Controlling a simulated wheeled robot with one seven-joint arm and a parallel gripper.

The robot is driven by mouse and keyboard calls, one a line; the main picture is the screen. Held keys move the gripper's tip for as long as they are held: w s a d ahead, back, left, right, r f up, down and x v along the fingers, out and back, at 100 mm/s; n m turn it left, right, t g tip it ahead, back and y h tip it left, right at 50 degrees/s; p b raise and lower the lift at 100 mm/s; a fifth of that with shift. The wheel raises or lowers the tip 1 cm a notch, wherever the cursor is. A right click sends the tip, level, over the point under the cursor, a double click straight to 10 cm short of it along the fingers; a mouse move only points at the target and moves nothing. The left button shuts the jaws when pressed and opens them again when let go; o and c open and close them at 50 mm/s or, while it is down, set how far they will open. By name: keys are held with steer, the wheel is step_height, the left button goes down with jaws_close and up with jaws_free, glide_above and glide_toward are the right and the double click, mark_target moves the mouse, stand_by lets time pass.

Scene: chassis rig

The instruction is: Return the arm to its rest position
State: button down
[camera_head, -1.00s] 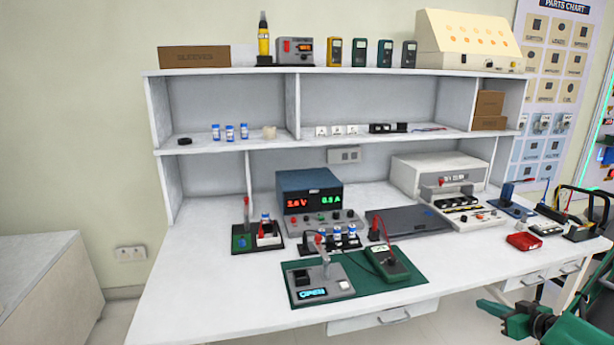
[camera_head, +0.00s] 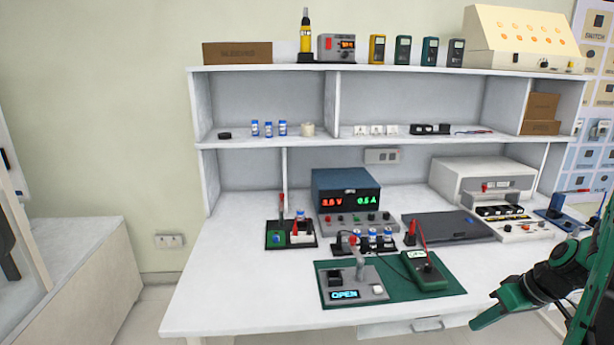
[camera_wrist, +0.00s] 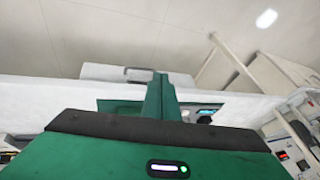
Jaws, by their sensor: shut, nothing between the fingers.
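My gripper (camera_head: 488,318) is at the lower right of the head view, green and black, in front of the bench's front edge. Its fingers are together and hold nothing. In the wrist view the closed green fingers (camera_wrist: 160,98) point toward the bench's front edge and drawer. My green arm comes in from the right edge of the head view. The gripper is apart from the green mat (camera_head: 455,285) and the bench things.
The white workbench (camera_head: 235,290) carries a test fixture reading OPEN (camera_head: 350,287), a green meter (camera_head: 425,272), a blue power supply (camera_head: 346,198) and a dark laptop (camera_head: 447,227). The drawer (camera_head: 402,326) is below the front edge. Open floor lies at the lower left.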

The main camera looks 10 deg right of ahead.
steer(key=s+a+r+m+g+h, duration=0.2)
steer(key=s+a+r+m+g, duration=0.2)
steer(key=s+a+r+m, duration=0.3)
steer(key=s+a+r, duration=0.2)
steer(key=s+r, duration=0.3)
steer(key=s, duration=0.3)
steer(key=shift+r+h, duration=0.25)
steer(key=shift+h, duration=0.15)
steer(key=shift+a, duration=0.1)
